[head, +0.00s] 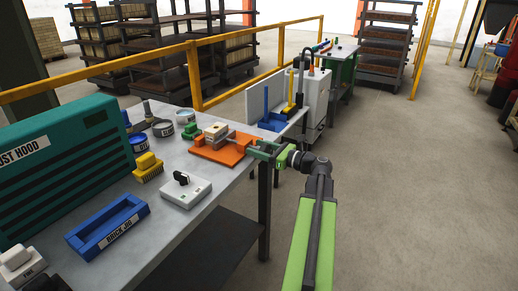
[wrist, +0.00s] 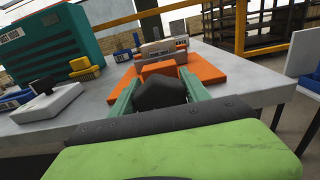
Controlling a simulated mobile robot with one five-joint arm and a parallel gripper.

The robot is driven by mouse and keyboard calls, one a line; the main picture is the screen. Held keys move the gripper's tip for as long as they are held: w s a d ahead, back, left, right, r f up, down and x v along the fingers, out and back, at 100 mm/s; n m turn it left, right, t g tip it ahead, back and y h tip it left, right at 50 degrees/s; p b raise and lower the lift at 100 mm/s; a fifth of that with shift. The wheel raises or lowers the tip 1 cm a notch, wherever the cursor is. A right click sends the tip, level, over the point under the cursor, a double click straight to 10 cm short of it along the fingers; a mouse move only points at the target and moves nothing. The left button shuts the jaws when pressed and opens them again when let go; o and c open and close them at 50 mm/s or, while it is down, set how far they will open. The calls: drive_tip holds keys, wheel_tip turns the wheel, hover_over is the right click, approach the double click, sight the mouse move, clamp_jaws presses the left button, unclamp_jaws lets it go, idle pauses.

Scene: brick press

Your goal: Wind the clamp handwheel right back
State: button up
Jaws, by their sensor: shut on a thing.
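The clamp fixture has an orange base plate (head: 226,152) at the right edge of the grey bench, with a pale brick (head: 216,131) on it. The wrist view shows an orange block (wrist: 160,68) on the plate in front of the brick (wrist: 164,48). A dark, faceted handwheel (wrist: 162,94) sits between my two green fingers, facing the wrist camera. My gripper (head: 262,149) reaches the fixture from the bench's right side and is shut on the handwheel; it also shows in the wrist view (wrist: 158,84). The handwheel's shaft is hidden.
On the bench (head: 232,185) are a white switch box (head: 186,190), a blue tray (head: 107,226), a yellow brush (head: 148,168) and a teal dust hood (head: 60,160). A blue stand (head: 270,123) is just beyond the fixture. Open floor lies right of my arm.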

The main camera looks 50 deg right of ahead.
drive_tip(key=shift+d, duration=0.1)
drive_tip(key=shift+c, duration=0.5)
drive_tip(key=shift+n, duration=0.3)
drive_tip(key=shift+a+n, duration=0.2)
drive_tip(key=shift+n, duration=2.5)
drive_tip(key=o, duration=1.3)
drive_tip(key=shift+s, duration=0.1)
